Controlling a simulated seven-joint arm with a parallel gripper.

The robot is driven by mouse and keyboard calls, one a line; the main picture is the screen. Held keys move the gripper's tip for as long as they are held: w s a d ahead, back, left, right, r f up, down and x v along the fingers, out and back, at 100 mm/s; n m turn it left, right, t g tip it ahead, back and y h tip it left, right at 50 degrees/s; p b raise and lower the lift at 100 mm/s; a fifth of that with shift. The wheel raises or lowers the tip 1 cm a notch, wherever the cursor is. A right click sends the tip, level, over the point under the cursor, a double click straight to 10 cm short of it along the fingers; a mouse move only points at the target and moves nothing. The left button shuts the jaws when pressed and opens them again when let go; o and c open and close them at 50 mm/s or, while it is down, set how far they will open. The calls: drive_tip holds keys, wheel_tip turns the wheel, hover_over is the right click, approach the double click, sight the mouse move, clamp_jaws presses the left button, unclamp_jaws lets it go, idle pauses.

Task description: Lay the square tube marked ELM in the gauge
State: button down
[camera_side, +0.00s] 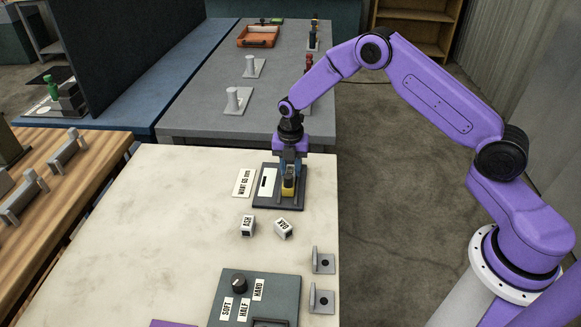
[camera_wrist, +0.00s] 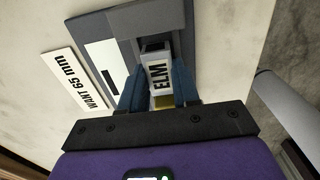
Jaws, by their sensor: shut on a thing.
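The square tube marked ELM (camera_wrist: 158,75) is white with black lettering and sits between the blue fingers of my gripper (camera_wrist: 158,88). The gauge (camera_side: 265,203) is a dark plate with a white window holding a black bar; it also shows in the wrist view (camera_wrist: 122,65). My gripper (camera_side: 289,182) is low over the right part of the gauge, shut on the tube. In the wrist view the tube's far end is close to a grey block of the gauge. A yellow piece (camera_side: 288,188) shows at the fingers. I cannot tell whether the tube touches the gauge bed.
A card reading WANT 65 mm (camera_side: 243,183) lies left of the gauge. A tube marked ASH (camera_side: 247,225) and another labelled tube (camera_side: 283,229) stand in front. Two grey brackets (camera_side: 322,261) and a box with a SOFT, HALF, HARD knob (camera_side: 239,284) are nearer. The bench's left part is clear.

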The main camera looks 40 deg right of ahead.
sight(290, 170)
drive_tip(key=shift+f, duration=0.15)
drive_tip(key=c, duration=0.8)
unclamp_jaws()
wheel_tip(290, 170, up, 12)
drive_tip(key=shift+r, duration=0.2)
drive_tip(key=s+a+r+m, duration=0.3)
drive_tip(key=s+r+m, duration=0.1)
drive_tip(key=s, duration=0.6)
drive_tip(key=s+a+r+m, duration=0.3)
drive_tip(key=s+r, duration=0.2)
drive_tip(key=s, duration=0.5)
drive_tip(key=s+d+m, duration=0.2)
drive_tip(key=s, duration=0.4)
drive_tip(key=s+d+m, duration=0.2)
drive_tip(key=s+m, duration=0.1)
drive_tip(key=s, duration=0.4)
drive_tip(key=s+d+m, duration=0.2)
drive_tip(key=s, duration=0.5)
drive_tip(key=shift+d+r, duration=0.15)
drive_tip(key=shift+d, duration=0.2)
